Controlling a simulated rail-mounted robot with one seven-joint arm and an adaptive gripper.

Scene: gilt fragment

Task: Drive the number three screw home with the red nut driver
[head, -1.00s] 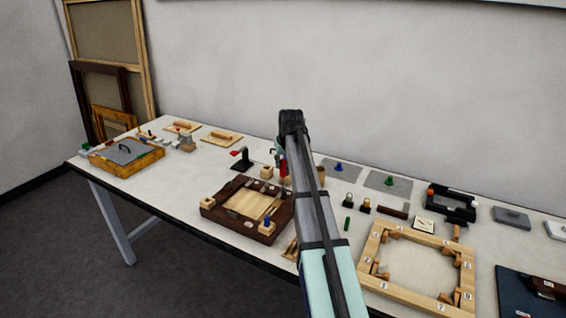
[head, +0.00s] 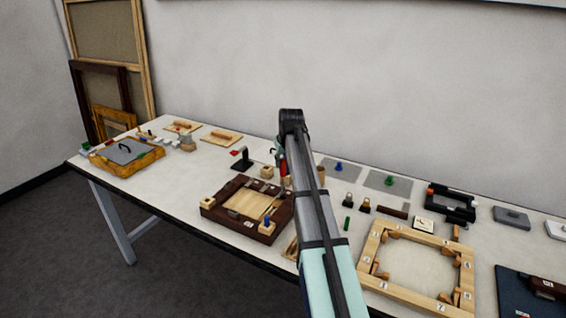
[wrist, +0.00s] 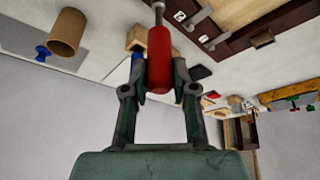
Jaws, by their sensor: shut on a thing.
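The red nut driver (wrist: 160,58) is held between the two fingers of my gripper (wrist: 160,75), which is shut on its handle. Its metal shaft points to the top edge of the wrist view, and its tip is out of sight there. In the head view the red handle (head: 283,167) shows just left of my arm, by the far right corner of the dark wooden frame (head: 215,211). Metal plates with small screw heads (wrist: 203,38) lie along dark wood in the wrist view. I cannot read which screw is number three, nor tell whether the driver touches one.
A pale wooden frame with number labels (head: 400,293) lies at right. A brown cylinder (wrist: 67,32) and a blue knob (wrist: 42,53) stand near the gripper. A black stand (head: 243,160) is behind the dark frame. Bare table shows left of the dark frame.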

